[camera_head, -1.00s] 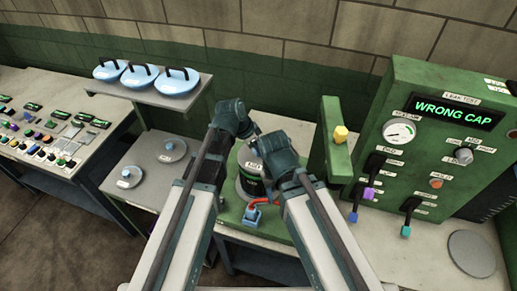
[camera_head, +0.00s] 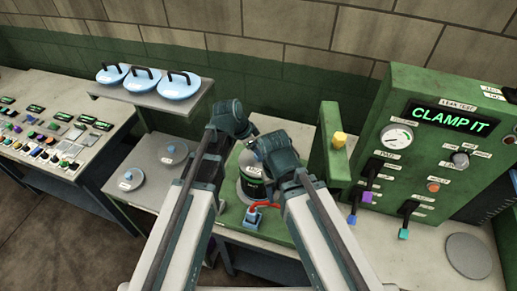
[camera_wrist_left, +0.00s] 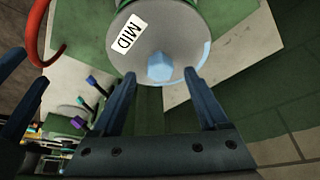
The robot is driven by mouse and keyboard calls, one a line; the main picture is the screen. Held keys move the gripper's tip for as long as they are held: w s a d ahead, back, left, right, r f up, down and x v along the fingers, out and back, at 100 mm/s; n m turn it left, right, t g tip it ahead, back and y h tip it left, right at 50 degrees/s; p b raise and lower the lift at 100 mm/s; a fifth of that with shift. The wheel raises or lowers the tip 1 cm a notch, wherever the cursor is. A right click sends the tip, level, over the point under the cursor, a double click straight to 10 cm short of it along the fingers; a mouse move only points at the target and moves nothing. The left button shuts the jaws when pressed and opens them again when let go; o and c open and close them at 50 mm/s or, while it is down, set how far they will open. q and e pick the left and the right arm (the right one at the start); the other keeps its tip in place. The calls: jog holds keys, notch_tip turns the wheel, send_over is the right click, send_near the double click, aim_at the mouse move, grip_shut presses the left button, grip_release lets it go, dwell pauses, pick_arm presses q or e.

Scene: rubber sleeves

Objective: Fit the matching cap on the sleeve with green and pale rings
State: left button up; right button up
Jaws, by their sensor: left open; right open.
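A sleeve (camera_head: 251,187), dark with green lettering, stands on a green base between my arms; its rings are hard to make out. A grey cap labelled MID with a pale blue knob (camera_wrist_left: 159,66) sits over it, and in the left wrist view a green and pale edge shows just beyond the cap. My left gripper (camera_wrist_left: 160,82) is open, with its fingertips either side of the knob. My right gripper (camera_head: 262,155) is open close beside the cap; its tips are partly hidden. The test panel display (camera_head: 450,118) reads CLAMP IT.
Two grey caps with blue knobs (camera_head: 173,153) (camera_head: 129,179) lie on the left stand. Several light blue handled discs (camera_head: 178,85) sit on the shelf above.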

pick_arm(q)
jog(key=p+v, duration=0.8)
jog(key=v, duration=0.1)
jog(key=shift+r, duration=0.25)
jog(key=shift+s+a, duration=0.1)
